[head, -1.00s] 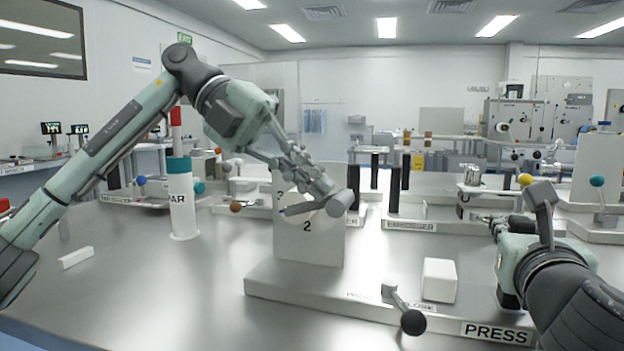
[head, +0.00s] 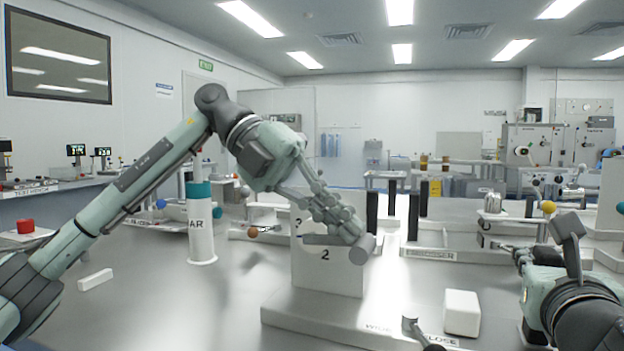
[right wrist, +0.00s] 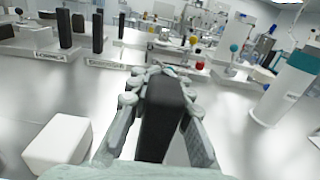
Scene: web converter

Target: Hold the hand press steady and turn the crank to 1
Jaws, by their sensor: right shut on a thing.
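The hand press has a pale upright panel (head: 340,276) marked 2, with a partly covered 3 at its upper left, on a grey base (head: 290,315). A grey crank bar (head: 325,240) lies across the panel and ends in a grey cylindrical handle (head: 362,250). My left gripper (head: 345,228) is at this handle, its fingers just above and behind it; whether they are closed on it I cannot tell. My right gripper (head: 522,254) is at the right end of the press. In the right wrist view its fingers (right wrist: 165,110) are shut on a black upright handle (right wrist: 160,125).
A white post with a teal band (head: 201,230) stands at left. Black posts (head: 413,215) stand behind the press.

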